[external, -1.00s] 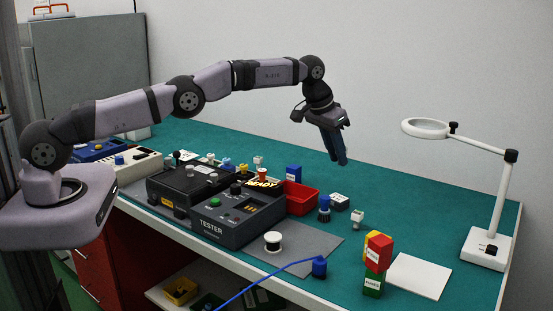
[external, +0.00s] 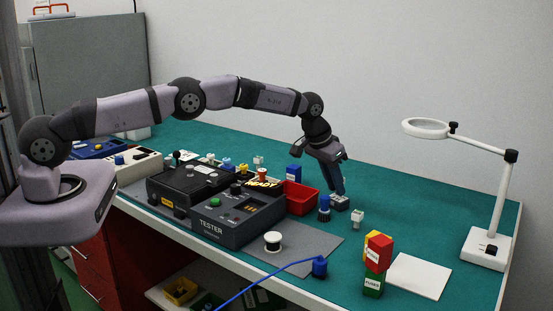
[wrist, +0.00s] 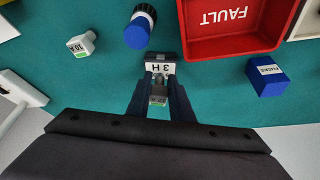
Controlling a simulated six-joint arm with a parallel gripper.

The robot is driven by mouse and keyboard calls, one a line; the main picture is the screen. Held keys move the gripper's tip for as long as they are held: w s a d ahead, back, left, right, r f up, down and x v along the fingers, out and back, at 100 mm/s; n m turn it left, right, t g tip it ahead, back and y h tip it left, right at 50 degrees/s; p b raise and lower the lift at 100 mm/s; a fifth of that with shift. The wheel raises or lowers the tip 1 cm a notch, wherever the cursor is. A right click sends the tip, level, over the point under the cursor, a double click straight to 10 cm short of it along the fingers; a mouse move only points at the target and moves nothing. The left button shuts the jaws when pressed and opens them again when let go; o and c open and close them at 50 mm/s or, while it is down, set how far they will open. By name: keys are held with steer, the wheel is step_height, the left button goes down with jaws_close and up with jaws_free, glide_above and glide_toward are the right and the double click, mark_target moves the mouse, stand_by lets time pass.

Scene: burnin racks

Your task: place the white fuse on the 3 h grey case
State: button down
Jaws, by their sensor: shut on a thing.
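The 3 H case (external: 340,203) is a small dark grey block with a white label on top, standing on the green mat. In the wrist view the case (wrist: 160,68) shows just beyond my fingertips. My gripper (wrist: 158,88) points down, right above the case's near part. It is shut on a small pale piece, the white fuse (wrist: 158,99), mostly hidden between the fingers. I cannot tell whether the fuse touches the case. Another white fuse-like piece, marked 10A (wrist: 82,43), stands apart on the mat; it also shows in the external view (external: 357,217).
The red FAULT bin (wrist: 232,52) and a blue FUSES box (wrist: 267,76) are nearby. A tester (external: 235,215), stacked coloured boxes (external: 377,253) and a magnifier lamp (external: 487,247) stand farther off. Mat behind the case is clear.

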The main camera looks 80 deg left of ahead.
steer(key=shift+f, duration=0.45)
steer(key=shift+f, duration=0.1)
steer(key=shift+f, duration=0.15)
steer(key=c, duration=1.6)
jaws_free()
steer(key=shift+o, duration=0.2)
steer(key=shift+r, duration=0.35)
steer(key=shift+s+r, duration=0.2)
steer(key=shift+r, duration=0.35)
steer(key=b+v, duration=0.3)
steer(key=v, duration=0.7)
steer(key=shift+s+r+b, duration=0.15)
steer(key=shift+r+b, duration=0.15)
steer(key=shift+b, duration=0.05)
steer(key=shift+d, duration=0.15)
